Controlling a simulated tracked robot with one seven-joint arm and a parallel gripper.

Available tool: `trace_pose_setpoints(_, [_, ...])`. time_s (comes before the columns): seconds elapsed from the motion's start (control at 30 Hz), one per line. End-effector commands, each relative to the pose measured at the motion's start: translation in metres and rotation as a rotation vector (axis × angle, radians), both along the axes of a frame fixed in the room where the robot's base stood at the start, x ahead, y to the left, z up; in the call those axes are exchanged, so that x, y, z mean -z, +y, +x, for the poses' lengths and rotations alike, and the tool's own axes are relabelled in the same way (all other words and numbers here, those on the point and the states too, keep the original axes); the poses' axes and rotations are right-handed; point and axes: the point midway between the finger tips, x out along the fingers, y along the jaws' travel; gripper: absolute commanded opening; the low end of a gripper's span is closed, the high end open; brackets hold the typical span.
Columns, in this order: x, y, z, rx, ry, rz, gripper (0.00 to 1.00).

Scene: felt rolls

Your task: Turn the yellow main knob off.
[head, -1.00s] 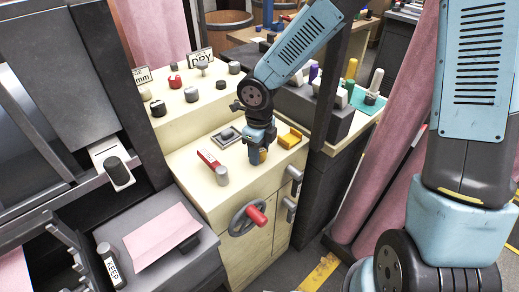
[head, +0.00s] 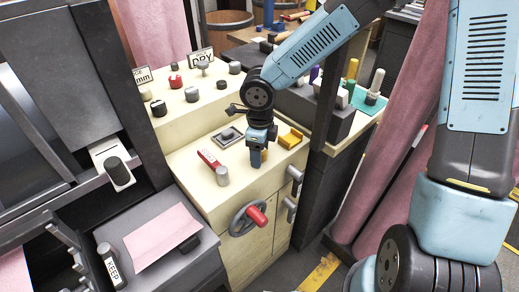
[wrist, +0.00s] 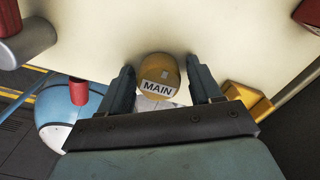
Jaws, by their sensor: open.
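The yellow main knob (wrist: 159,78), a round cap with a white label reading MAIN, shows in the wrist view between my two fingers. My gripper (wrist: 160,68) is open, with one finger on each side of the knob and a gap visible at each side. In the head view my gripper (head: 257,158) points down over the cream control panel (head: 190,158) and hides most of the knob. Whether a finger touches the knob I cannot tell.
A yellow bracket-like part (head: 291,138) lies close to the right of my gripper. A red-handled lever (head: 209,159) and grey post (head: 222,176) stand to the left. A handwheel with a red grip (head: 257,216) is on the cabinet front below.

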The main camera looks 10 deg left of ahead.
Motion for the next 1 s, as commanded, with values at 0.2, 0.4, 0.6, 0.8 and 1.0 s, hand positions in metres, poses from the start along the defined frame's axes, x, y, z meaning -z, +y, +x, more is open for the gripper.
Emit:
trace_pose_setpoints(0.2, [-0.007, 0.000, 0.000, 0.001, 0.001, 0.001, 0.64])
trace_pose_setpoints(0.4, [-0.020, 0.000, 0.000, 0.002, 0.001, 0.001, 0.64])
trace_pose_setpoints(0.6, [-0.033, 0.001, 0.000, 0.002, 0.001, 0.002, 0.64])
trace_pose_setpoints(0.8, [-0.045, 0.000, 0.000, 0.002, 0.000, 0.001, 0.64])
trace_pose_setpoints(1.0, [-0.050, 0.000, 0.000, 0.001, 0.000, 0.000, 0.64])
